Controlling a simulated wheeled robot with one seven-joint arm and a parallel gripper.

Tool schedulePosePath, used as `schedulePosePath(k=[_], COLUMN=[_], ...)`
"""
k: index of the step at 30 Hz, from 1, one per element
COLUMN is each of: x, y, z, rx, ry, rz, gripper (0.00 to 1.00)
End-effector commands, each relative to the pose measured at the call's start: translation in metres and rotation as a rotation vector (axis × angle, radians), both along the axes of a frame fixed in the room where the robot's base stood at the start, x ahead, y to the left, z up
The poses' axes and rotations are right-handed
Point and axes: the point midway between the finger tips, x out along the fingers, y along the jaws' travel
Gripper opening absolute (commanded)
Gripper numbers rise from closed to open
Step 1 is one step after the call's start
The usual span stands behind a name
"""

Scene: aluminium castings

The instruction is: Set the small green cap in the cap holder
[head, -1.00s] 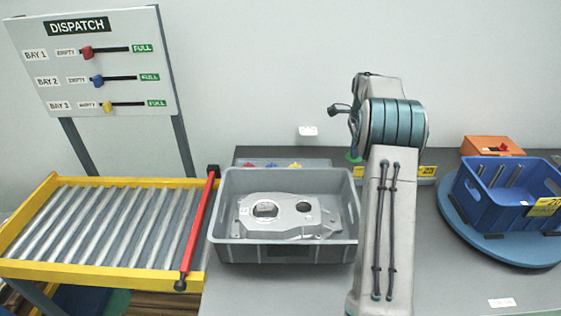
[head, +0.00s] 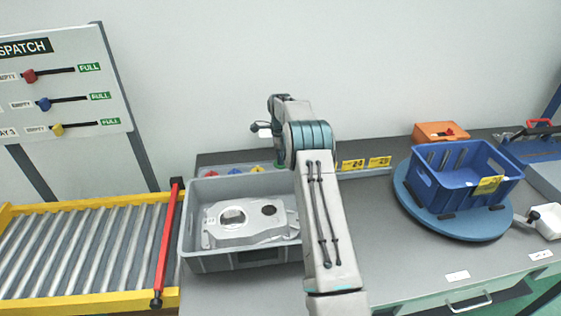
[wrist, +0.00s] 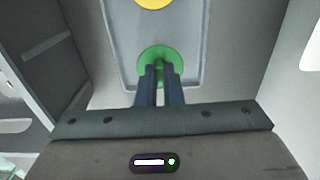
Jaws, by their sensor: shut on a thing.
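My gripper (wrist: 161,78) is shut on the small green cap (wrist: 151,55), seen from above in the wrist view. The green cap is over the grey cap holder (wrist: 205,35), in line with the yellow cap (wrist: 153,3). I cannot tell whether the green cap touches the holder or hangs just above it. In the head view the holder lies behind the grey bin, with a red cap (head: 210,173), a blue cap (head: 235,170) and the yellow cap in a row. My arm hides the gripper there, and only a trace of green shows beside it.
The grey bin (head: 190,225) with an aluminium casting (head: 245,228) stands in front of the holder. A blue crate (head: 435,185) sits on a round blue turntable (head: 408,196) at right. An orange box (head: 432,131) is behind it. A roller conveyor (head: 60,298) is at left.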

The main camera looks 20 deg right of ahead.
Motion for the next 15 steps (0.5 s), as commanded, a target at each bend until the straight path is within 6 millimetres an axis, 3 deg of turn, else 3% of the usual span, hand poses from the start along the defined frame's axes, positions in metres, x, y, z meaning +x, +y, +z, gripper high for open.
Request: schedulePosePath(k=[6, 15], x=[-0.001, 0.0], y=[0.0, 0.0], z=[-0.026, -0.03], rx=[0.001, 0.0], ry=[0.001, 0.0], rz=[0.0, 0.0], gripper=[0.0, 0.0])
